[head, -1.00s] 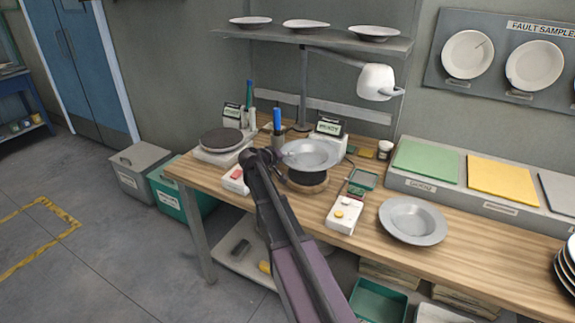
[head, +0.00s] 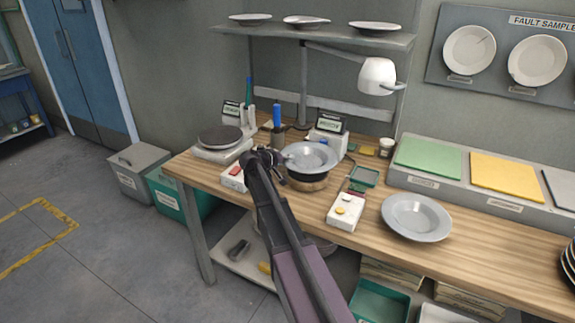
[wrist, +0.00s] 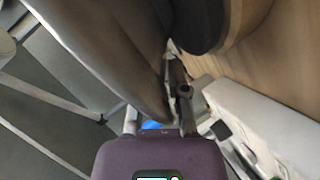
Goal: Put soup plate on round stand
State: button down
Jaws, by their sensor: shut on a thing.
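A grey soup plate (head: 310,153) is held by its left rim in my gripper (head: 279,160), just above the dark round stand (head: 308,179) on the workbench. The plate hides most of the stand's top, and I cannot tell whether the two touch. In the wrist view the soup plate (wrist: 115,45) is a large blurred surface along the fingers of my gripper (wrist: 178,85), which are shut on its rim. The dark edge of the stand (wrist: 195,22) shows close beside it. A second grey soup plate (head: 416,217) lies on the bench to the right.
A device with a dark round top (head: 221,138) stands at the left of the bench (head: 465,250). A lamp (head: 377,76) hangs above. Green (head: 428,159) and yellow (head: 502,174) pads lie behind.

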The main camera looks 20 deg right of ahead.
jog(key=shift+f, duration=0.2)
dwell(0.3)
jog(key=c, duration=0.6)
grip_release()
jog(key=shift+c, duration=0.2)
jog(key=shift+r, duration=0.15)
jog(key=shift+s+a+r+p, duration=0.25)
jog(key=shift+a+r+p, duration=0.1)
jog(key=shift+a, duration=0.2)
jog(key=p+v, duration=0.4)
jog(key=v, duration=0.6)
jog(key=shift+a, duration=0.35)
jog(key=shift+s, duration=0.1)
jog(key=s+a+f+g+y, duration=0.1)
jog(key=s+a+f+y, duration=0.3)
jog(key=s, duration=0.5)
jog(key=s+a+f+g+y, duration=0.2)
jog(key=s+a+f+y, duration=0.1)
jog(key=s, duration=0.6)
jog(key=s+a+f+n+g+y, duration=0.1)
jog(key=s+a+f+y, duration=0.3)
jog(key=s, duration=0.5)
jog(key=shift+a+f+g+y, duration=0.35)
jog(key=shift+a+y, duration=0.2)
jog(key=shift+y, duration=0.25)
